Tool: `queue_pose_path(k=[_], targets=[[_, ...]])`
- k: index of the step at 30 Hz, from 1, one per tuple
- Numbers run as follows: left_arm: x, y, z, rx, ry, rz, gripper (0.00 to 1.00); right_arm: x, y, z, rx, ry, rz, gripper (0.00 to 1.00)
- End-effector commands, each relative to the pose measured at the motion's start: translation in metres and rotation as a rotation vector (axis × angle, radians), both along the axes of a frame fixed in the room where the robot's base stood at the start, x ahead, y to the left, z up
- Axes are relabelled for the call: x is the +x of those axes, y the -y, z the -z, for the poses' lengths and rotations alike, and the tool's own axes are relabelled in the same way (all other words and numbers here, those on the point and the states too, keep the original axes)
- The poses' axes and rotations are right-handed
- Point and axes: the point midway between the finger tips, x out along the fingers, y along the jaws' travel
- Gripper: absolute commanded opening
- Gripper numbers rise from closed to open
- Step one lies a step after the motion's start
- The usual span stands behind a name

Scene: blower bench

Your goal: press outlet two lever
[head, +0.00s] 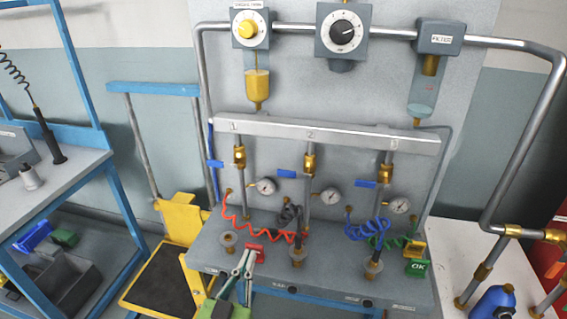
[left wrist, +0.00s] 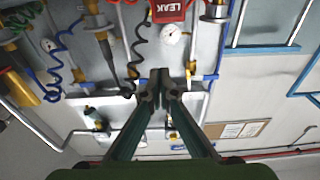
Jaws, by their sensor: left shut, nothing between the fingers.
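The outlet two lever (head: 286,174) is a blue bar sticking out left from the brass valve of outlet two (head: 309,163), below the mark 2 on the grey manifold (head: 330,133). It lies about level. My left gripper (head: 246,258) is low at the front left of the bench, well below and left of the lever, with its fingers closed and empty. In the left wrist view, the closed fingers (left wrist: 160,76) point at the panel, which looks upside down. They hide part of the area around outlet two there. My right gripper is not in view.
Similar blue levers stand at outlet one (head: 216,164) and outlet three (head: 365,184). Gauges (head: 331,196), coiled hoses (head: 367,229) and a red LEAK tag (left wrist: 168,10) are close by. A green OK tag (head: 417,268) stands at the bench's right.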

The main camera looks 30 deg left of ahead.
Motion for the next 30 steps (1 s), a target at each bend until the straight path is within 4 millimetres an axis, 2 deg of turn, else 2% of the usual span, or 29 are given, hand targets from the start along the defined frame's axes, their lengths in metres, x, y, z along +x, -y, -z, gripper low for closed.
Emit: queue_pose_path(k=[1, 3, 9, 12, 18, 30], targets=[[0.01, 0.003, -0.031, 0.005, 0.03, 0.001, 0.0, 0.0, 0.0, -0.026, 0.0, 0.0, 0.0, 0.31], [0.023, 0.008, -0.054, 0.014, 0.069, 0.002, 0.0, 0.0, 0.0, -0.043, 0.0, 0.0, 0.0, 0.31], [0.053, 0.019, -0.11, 0.037, 0.163, 0.0, 0.0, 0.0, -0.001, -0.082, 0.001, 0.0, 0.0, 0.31], [0.063, 0.023, -0.129, 0.048, 0.196, -0.002, 0.0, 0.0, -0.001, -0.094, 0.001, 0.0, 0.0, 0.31], [0.072, 0.027, -0.146, 0.058, 0.23, -0.004, 0.0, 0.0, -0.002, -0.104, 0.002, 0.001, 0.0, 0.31], [0.074, 0.028, -0.147, 0.06, 0.234, -0.005, 0.0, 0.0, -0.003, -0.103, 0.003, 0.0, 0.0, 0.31]])
